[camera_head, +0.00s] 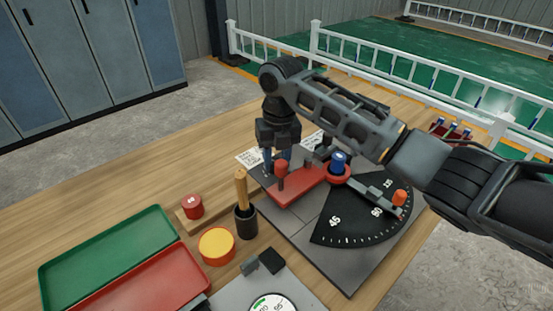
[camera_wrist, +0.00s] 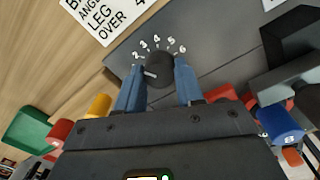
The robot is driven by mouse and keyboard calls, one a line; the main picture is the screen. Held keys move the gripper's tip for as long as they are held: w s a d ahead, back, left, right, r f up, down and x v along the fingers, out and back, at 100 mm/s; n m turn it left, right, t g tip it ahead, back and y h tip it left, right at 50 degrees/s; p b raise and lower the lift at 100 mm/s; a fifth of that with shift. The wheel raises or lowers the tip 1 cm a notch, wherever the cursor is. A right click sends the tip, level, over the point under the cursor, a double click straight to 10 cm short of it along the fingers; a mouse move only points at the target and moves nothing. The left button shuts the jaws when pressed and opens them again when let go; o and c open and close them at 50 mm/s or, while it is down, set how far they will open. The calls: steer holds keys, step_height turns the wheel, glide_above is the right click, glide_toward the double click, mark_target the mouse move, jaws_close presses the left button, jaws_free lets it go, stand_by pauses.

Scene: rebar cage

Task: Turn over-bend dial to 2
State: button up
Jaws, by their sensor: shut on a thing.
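The over-bend dial (camera_wrist: 160,66) is a round black knob on a dark grey plate in the wrist view. The figures 2 to 6 show in an arc on its far side. Its white pointer line points left, a little below the 2; any figure there is hidden by the left finger. My gripper (camera_wrist: 157,84) has its two blue fingers on either side of the knob, shut on it. In the head view my gripper (camera_head: 277,157) reaches down behind the red block, and the dial is hidden there.
The bending plate (camera_head: 289,226) carries a red block (camera_head: 299,188), a blue-topped post (camera_head: 338,160) and a black angle scale (camera_head: 356,228). A printed card (camera_wrist: 103,14) lies beside the dial. Green (camera_head: 108,250) and red (camera_head: 150,281) trays stand left, near a yellow tin (camera_head: 216,245) and black cup (camera_head: 245,222).

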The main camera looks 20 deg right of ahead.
stand_by(0.4)
steer(key=o, duration=1)
steer(key=shift+o, duration=0.2)
steer(key=shift+r, duration=0.1)
step_height(320, 180, up, 8)
steer(key=shift+d+f+b, duration=0.15)
steer(key=shift+b, duration=0.35)
